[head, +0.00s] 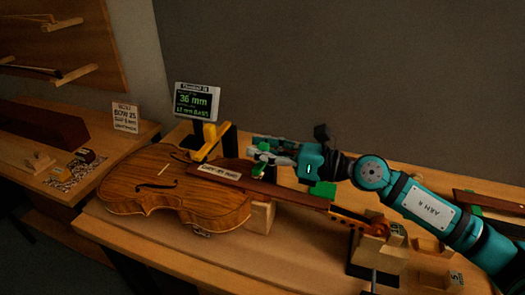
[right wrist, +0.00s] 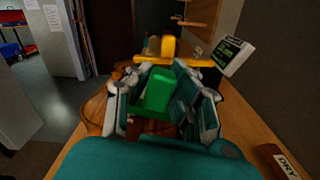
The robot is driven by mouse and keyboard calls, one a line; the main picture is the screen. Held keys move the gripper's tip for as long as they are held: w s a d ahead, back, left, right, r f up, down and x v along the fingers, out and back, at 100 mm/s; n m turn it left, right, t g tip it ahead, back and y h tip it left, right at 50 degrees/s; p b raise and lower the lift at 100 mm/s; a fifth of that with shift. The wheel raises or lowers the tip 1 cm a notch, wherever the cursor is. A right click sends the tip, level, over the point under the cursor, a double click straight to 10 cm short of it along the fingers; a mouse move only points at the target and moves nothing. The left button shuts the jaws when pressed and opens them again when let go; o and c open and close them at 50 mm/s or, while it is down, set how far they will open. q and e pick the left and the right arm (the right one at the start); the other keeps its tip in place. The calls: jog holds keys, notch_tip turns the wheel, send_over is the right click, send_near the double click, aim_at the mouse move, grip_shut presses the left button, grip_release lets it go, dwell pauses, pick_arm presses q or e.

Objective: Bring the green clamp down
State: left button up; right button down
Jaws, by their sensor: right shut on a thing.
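My right gripper (head: 268,151) reaches in from the right over the violin (head: 175,188), near where the neck meets the body. It is shut on the green clamp (head: 258,169), whose green block (right wrist: 158,90) shows between the fingers in the right wrist view. The fingers hide much of the clamp in the head view. Whether the clamp touches the violin, I cannot tell. Another green piece (head: 322,189) sits by the violin's neck, below my wrist. My left gripper is not in view.
A yellow clamp (head: 209,141) stands over the violin body, left of my gripper. Behind it a display (head: 197,101) reads 36 mm. A wooden block (head: 261,216) supports the neck end. A pegbox stand (head: 379,250) is at the right. The bench front is mostly clear.

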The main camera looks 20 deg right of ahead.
jog(key=shift+s+a+f+n+b, duration=0.2)
jog(key=shift+f+n+b, duration=0.15)
jog(key=shift+n, duration=0.15)
jog(key=c, duration=1.1)
grip_release()
jog(key=shift+d, duration=0.1)
jog(key=shift+d, duration=0.1)
jog(key=v, duration=1.2)
